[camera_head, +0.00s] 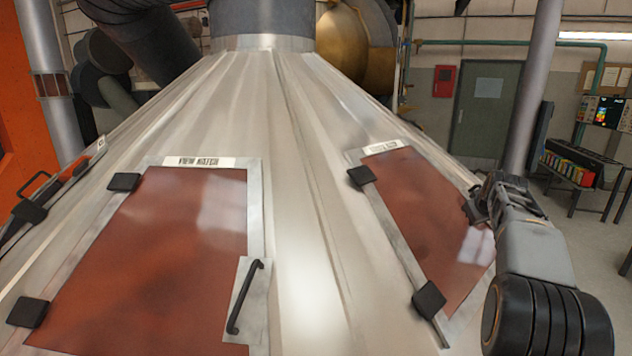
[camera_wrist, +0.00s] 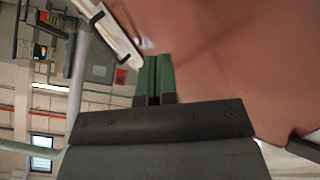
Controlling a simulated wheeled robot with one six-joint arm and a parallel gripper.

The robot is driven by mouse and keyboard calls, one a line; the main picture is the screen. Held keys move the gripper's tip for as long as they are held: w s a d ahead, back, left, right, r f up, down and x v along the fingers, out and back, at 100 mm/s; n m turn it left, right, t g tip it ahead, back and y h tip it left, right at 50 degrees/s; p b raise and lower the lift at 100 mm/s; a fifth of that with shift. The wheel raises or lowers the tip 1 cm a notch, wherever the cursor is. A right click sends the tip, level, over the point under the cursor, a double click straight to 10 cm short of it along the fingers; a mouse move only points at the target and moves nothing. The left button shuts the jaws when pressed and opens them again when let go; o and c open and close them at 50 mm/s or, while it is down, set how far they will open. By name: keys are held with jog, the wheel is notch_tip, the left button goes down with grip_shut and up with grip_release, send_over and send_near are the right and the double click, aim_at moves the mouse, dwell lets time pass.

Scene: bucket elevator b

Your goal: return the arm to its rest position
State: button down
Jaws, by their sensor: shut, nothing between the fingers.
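My arm comes in at the right of the head view, and my gripper (camera_head: 474,207) is at the right edge of the right-hand reddish-brown hatch panel (camera_head: 425,220). In the wrist view my gripper's two green fingers (camera_wrist: 154,66) are together with nothing between them. The reddish-brown panel (camera_wrist: 225,50) fills the upper right there, behind the fingers. A pale edge plate with a dark part (camera_wrist: 108,32) lies just up and left of the fingertips. I cannot tell whether the fingers touch the panel.
A second hatch (camera_head: 140,260) labelled "VIEW HATCH", with a black handle (camera_head: 245,297), is on the metal cone (camera_head: 290,180) to the left. A grey pole (camera_head: 533,90) stands behind my arm. Open floor (camera_head: 590,235) shows at the right.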

jog(key=s+a+f+y, duration=0.1)
jog(key=s+a, duration=0.3)
jog(key=a, duration=0.4)
jog(key=s+a+f+g+y, duration=0.1)
jog(key=s+a, duration=0.4)
jog(key=a, duration=0.2)
jog(key=s+a+f+y, duration=0.1)
jog(key=s+a, duration=0.3)
jog(key=a, duration=0.4)
jog(key=s+a+f+g, duration=0.1)
jog(key=s+a+f, duration=0.3)
jog(key=s, duration=0.4)
jog(key=s+a+f+m+g+b, duration=0.1)
jog(key=s+a+f, duration=0.3)
jog(key=s+f, duration=0.2)
jog(key=shift+s+a+f+y, duration=0.25)
jog(key=shift+s+a+y, duration=0.1)
jog(key=shift+s, duration=0.7)
